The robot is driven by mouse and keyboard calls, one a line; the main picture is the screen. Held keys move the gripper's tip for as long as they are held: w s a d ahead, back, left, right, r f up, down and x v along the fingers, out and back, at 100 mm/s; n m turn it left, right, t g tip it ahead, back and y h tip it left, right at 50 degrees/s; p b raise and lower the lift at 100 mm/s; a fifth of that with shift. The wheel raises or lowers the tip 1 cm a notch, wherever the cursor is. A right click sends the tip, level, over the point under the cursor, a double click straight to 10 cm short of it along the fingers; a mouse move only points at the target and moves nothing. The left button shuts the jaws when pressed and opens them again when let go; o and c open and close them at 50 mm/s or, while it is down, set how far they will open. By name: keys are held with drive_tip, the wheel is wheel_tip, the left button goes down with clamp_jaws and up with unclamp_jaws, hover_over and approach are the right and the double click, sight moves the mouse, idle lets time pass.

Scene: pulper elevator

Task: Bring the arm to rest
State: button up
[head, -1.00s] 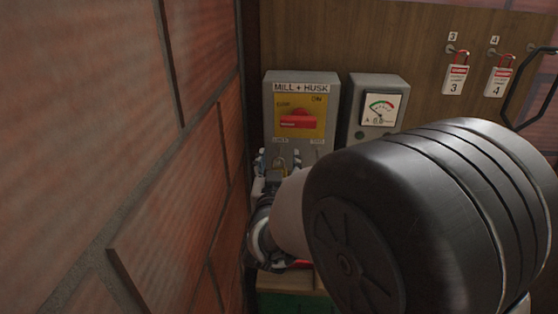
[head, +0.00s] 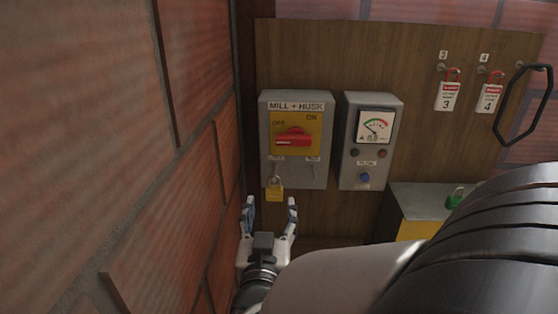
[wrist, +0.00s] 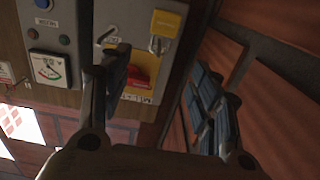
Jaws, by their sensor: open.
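My gripper (head: 270,213) is open and empty, below the grey MILL + HUSK switch box (head: 321,175). Its two fingers point up toward the box, apart from each other, and also show in the wrist view (wrist: 162,75). A yellow padlock (head: 275,192) hangs at the lower left of the box, just above and between the fingertips in the head view. It shows in the wrist view too (wrist: 169,21), and I see no finger closed on it. The red handle (head: 293,139) lies roughly level on its yellow plate. My arm fills the lower right of the head view.
A brick wall (head: 85,130) stands close on the left of my gripper. A grey meter box (head: 348,150) is right of the switch box. Red padlocks with tags (head: 448,95) hang on the wooden board (head: 420,140). A green padlock (head: 455,198) sits on a grey-topped cabinet (head: 415,196).

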drive_tip(key=s+d+f+g, duration=0.2)
drive_tip(key=s+d+g, duration=0.4)
drive_tip(key=s, duration=0.6)
drive_tip(key=s+d+f+g, duration=0.2)
drive_tip(key=s+d+g, duration=0.5)
drive_tip(key=s+d, duration=0.4)
drive_tip(key=shift+s+f+y, duration=0.3)
drive_tip(key=shift+s+f, duration=0.05)
drive_tip(key=shift+s, duration=0.05)
